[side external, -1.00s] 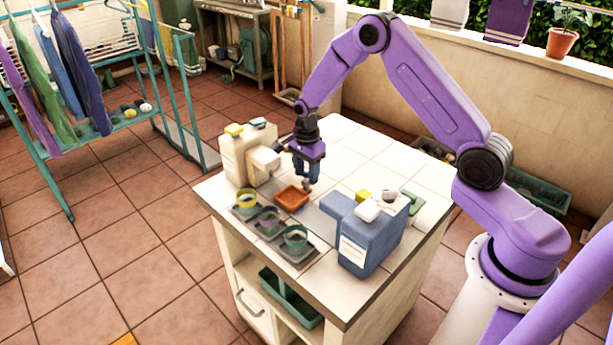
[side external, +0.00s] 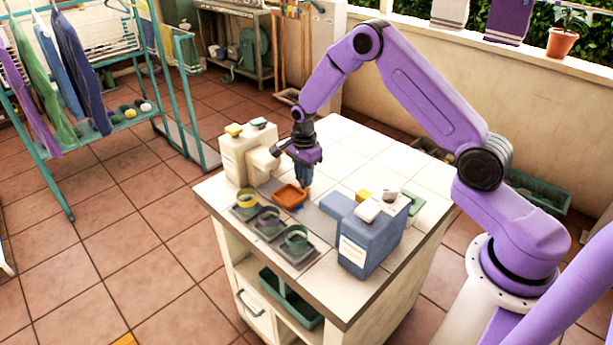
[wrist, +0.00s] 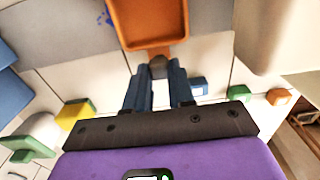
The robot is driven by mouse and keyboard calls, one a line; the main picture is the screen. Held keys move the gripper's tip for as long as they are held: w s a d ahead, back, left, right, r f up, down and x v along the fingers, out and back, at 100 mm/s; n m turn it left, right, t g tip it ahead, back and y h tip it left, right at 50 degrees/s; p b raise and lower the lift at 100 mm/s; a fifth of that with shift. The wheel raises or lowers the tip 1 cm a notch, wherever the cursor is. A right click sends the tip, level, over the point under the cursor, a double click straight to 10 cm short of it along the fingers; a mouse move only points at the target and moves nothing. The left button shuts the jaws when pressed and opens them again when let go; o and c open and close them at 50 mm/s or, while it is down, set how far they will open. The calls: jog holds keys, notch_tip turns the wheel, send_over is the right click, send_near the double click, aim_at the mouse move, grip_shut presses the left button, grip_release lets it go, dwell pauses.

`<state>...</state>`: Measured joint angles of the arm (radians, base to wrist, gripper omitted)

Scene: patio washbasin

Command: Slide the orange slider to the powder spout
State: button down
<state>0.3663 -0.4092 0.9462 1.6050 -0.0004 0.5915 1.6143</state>
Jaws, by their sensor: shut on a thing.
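The orange slider (side external: 289,197) is a shallow open tray on a grey track (side external: 322,222) between two dispensers. In the wrist view, the slider (wrist: 150,25) is at the top centre with a small grey knob (wrist: 158,67) on its near edge. My gripper (side external: 305,186) reaches down behind the slider, its blue fingers (wrist: 157,78) shut on that knob. A cream dispenser (side external: 240,155) with a jutting spout (side external: 262,163) stands close left of the slider. A blue dispenser (side external: 365,238) with its own jutting spout (side external: 338,206) stands to the right. I cannot tell which holds powder.
Several cups, including a green one (side external: 296,238), sit in a grey holder (side external: 272,236) in front of the track. Blue spots (wrist: 106,18) mark the track beside the slider. The white tiled top (side external: 345,150) behind my gripper is mostly clear.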

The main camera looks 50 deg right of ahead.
jog(key=shift+w, duration=3.35)
jog(key=c, duration=1)
grip_release()
jog(key=shift+o, duration=0.2)
notch_tip(320, 180, up, 18)
jog(key=shift+f, duration=0.25)
